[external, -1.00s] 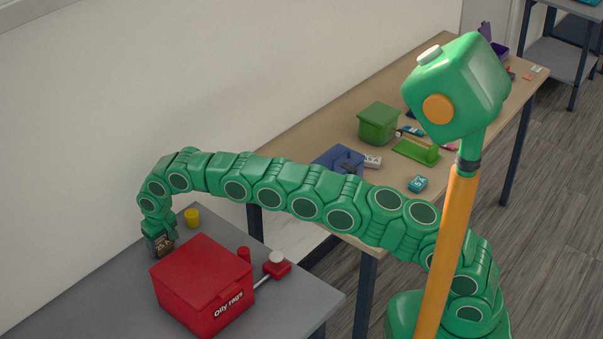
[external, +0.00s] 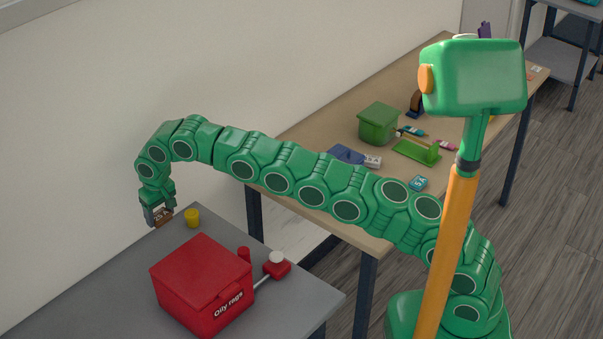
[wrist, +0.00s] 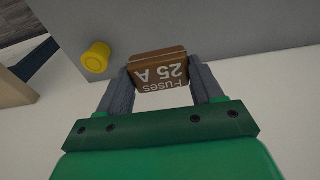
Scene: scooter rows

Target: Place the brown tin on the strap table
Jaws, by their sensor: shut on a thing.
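The brown tin (external: 162,216) is held between the fingers of my gripper (external: 158,214), above the far part of the grey table (external: 92,282). In the wrist view the tin (wrist: 158,72) shows the label "Fuses 25 A", and the two dark fingers of my gripper (wrist: 160,84) press on its sides. I cannot tell which surface is the strap table; no label naming it shows.
A yellow cylinder (external: 192,218) stands on the grey table close to the tin. A red "Oily rags" box (external: 200,284) and a red object with a white knob (external: 277,265) are nearer. The wooden table (external: 345,115) behind holds a green box (external: 378,123) and several small items.

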